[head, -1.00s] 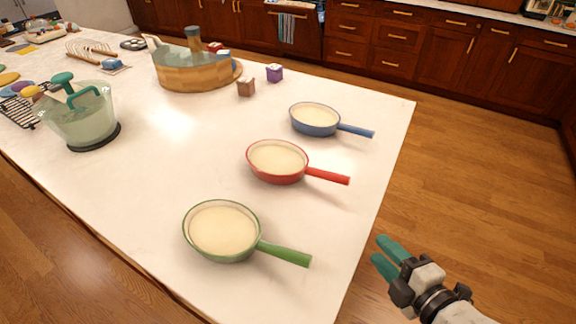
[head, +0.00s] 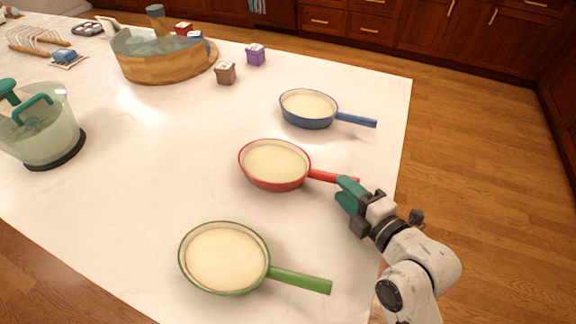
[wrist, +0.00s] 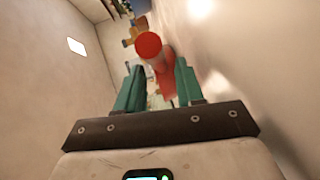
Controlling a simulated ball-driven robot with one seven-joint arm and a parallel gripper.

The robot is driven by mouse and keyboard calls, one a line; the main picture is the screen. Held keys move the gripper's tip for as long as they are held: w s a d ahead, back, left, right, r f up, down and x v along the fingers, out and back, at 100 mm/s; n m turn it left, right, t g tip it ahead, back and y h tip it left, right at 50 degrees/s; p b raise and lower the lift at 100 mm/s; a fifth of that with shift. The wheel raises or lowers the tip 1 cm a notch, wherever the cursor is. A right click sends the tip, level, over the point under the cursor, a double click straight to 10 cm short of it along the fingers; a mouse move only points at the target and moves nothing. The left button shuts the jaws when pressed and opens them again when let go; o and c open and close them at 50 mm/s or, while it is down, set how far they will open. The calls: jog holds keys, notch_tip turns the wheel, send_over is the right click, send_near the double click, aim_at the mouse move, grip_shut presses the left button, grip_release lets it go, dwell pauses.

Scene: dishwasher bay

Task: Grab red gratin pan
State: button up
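The red gratin pan (head: 275,164) sits on the white counter between a blue pan and a green pan. It has a cream inside and a red handle pointing right. My gripper (head: 345,193), with green fingers, is at the handle's end and hides part of it in the head view. In the wrist view my gripper (wrist: 158,85) is open, with its two fingers apart. The round end of the red handle (wrist: 148,45) shows beyond and between the fingertips. I cannot tell whether the fingers touch it.
The blue pan (head: 309,109) stands behind and the green pan (head: 225,258) in front, handles also pointing right. The counter (head: 390,110) ends at right.

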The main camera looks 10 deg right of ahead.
aim_at(332, 181)
jog(key=x, duration=0.1)
jog(key=p+x, duration=0.1)
jog(key=x, duration=0.1)
jog(key=p+x, duration=0.1)
jog(key=x, duration=0.1)
jog(key=shift+w+a+r, duration=0.1)
jog(key=shift+a+r, duration=0.15)
jog(key=shift+a, duration=0.2)
jog(key=shift+w+a+f, duration=0.1)
jog(key=shift+w+f, duration=0.1)
jog(key=shift+w, duration=0.15)
grip_shut()
jog(key=shift+r, duration=0.1)
